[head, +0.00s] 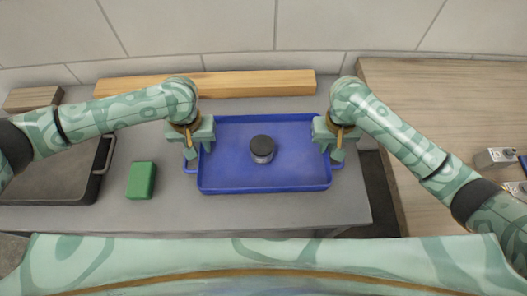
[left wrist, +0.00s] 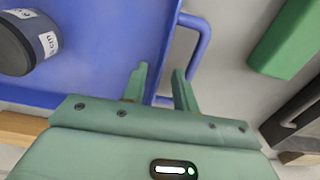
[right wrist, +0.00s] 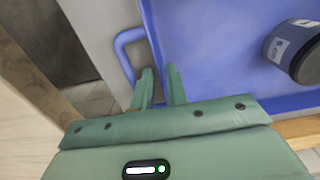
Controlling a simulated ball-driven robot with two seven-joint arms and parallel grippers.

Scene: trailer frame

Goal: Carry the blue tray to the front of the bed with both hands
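The blue tray (head: 225,180) lies flat on the grey bed, with a looped handle on each short side. A dark-lidded jar (head: 262,149) stands in its middle. My left gripper (head: 190,152) is at the left handle (left wrist: 204,40); in the left wrist view its fingers are apart, tips near the handle and tray wall. My right gripper (head: 337,153) is at the right handle (right wrist: 123,48); its fingers have a narrower gap, near the tray wall. I see no handle bar clasped between either pair. The fingers partly hide both handles.
A green block (head: 141,180) lies left of the tray, beside a dark tray with a metal handle (head: 104,155). A wooden beam (head: 215,84) lies behind. A wooden table (head: 425,120) stands right across a gap. Bare grey surface (head: 280,213) shows in front.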

